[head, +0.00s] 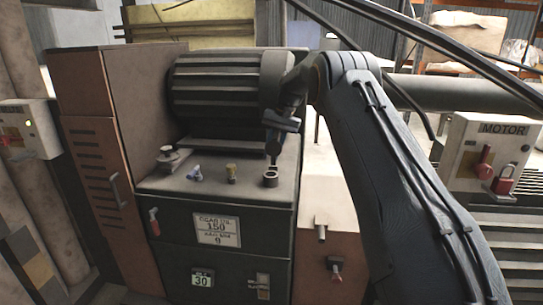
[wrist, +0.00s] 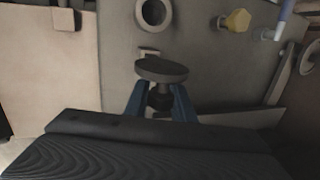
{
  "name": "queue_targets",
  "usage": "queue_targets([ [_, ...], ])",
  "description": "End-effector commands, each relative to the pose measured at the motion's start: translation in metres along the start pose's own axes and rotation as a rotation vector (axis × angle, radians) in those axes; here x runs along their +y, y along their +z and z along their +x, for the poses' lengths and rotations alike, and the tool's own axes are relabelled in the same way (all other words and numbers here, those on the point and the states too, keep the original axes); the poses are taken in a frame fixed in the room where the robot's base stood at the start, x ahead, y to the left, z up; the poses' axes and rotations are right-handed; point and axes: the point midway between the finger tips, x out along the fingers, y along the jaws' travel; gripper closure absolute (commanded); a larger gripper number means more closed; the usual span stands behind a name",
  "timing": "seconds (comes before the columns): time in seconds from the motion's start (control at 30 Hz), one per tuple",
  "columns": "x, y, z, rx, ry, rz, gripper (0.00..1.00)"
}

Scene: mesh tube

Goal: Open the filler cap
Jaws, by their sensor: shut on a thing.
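The filler cap (wrist: 162,69) is a dark round disc with a narrower stem below it. In the wrist view it sits between the two blue fingers of my gripper (wrist: 160,100), which is shut on it. An open round neck (wrist: 140,14) with a pale rim lies beyond the cap, apart from it. In the head view my gripper (head: 275,157) points down just above the neck (head: 270,184) on the gearbox top (head: 215,188). The cap is too small and dark to make out clearly there.
A yellow plug (head: 231,173) and a blue-handled fitting (head: 195,174) stand left of the neck. A grey fitting (head: 169,158) is farther left. The ribbed motor (head: 215,85) rises behind. A MOTOR switch box (head: 490,150) is at the right.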

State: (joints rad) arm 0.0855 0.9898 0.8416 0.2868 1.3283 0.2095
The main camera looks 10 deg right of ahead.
Motion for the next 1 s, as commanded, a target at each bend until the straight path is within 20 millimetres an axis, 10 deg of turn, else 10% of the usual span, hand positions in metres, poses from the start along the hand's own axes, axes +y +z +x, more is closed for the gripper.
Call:
queue_targets([
  [0.73, 0.0028, 0.0043, 0.0103, -0.085, 0.011, 0.016, 1.0],
  [0.8, 0.0028, 0.0041, 0.0102, -0.084, 0.011, 0.016, 0.68],
  [1.0, 0.0026, 0.002, 0.0063, -0.076, 0.007, 0.017, 0.59],
])
